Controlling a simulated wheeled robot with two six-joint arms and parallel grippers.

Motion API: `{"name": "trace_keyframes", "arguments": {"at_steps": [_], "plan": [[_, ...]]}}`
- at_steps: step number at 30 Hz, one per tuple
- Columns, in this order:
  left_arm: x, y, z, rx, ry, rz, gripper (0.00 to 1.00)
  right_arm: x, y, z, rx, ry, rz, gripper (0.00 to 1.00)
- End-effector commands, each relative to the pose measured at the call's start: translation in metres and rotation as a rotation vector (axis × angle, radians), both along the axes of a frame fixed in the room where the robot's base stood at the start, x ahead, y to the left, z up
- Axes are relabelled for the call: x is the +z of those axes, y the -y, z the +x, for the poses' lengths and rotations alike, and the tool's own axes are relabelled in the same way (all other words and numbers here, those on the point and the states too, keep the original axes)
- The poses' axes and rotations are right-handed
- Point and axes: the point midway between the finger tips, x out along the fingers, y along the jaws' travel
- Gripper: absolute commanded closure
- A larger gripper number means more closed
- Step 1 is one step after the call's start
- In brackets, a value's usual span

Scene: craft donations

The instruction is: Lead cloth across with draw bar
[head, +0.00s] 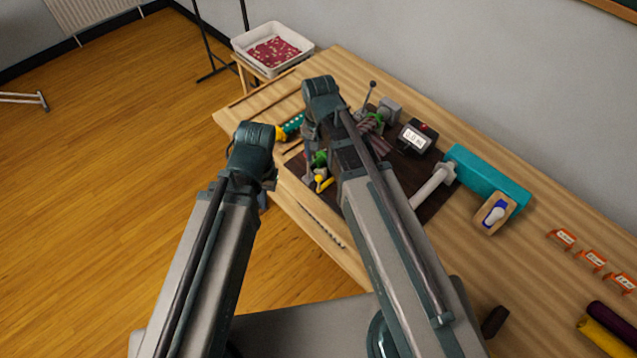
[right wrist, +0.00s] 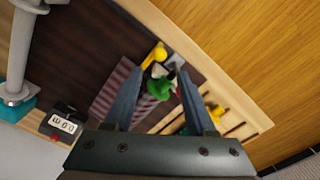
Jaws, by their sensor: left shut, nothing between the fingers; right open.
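A striped red-and-grey cloth (right wrist: 112,88) lies on the dark mat (right wrist: 80,45); in the head view part of the striped cloth (head: 379,143) shows beyond my right arm. At its edge is a green clamp-like piece (right wrist: 160,89) beside a yellow-ended piece (right wrist: 154,56). I cannot tell which part is the draw bar. My right gripper (right wrist: 162,72) is open over these pieces, with a finger on either side and no clear grip. In the head view my right arm partly hides them. My left gripper (head: 263,200) is shut and empty off the table's front edge, largely hidden by its wrist.
A meter box (head: 416,137), a grey block (head: 389,109) with a lever, a teal block (head: 480,175) with a pale roller (head: 433,187), and a wooden block (head: 496,214) stand right. A white tray (head: 285,36) stands beyond. Orange tags (head: 592,259) lie far right.

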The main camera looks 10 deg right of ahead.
Motion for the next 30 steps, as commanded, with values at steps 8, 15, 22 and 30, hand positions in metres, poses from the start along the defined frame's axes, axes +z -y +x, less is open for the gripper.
{"name": "trace_keyframes", "arguments": {"at_steps": [8,15,22,30], "plan": [[-0.032,0.000,0.000,0.001,0.000,0.000,1.00,-0.032,0.000,0.000,0.002,0.000,0.000,0.44],[-0.065,0.000,0.000,0.001,0.000,0.000,1.00,-0.065,0.000,0.000,0.002,0.000,0.000,0.44],[-0.096,0.000,0.000,0.001,0.000,0.000,1.00,-0.096,0.000,0.000,0.002,0.000,0.000,0.44],[-0.128,0.000,0.000,0.001,0.000,0.000,1.00,-0.128,0.000,0.000,0.002,0.000,0.000,0.44]]}}
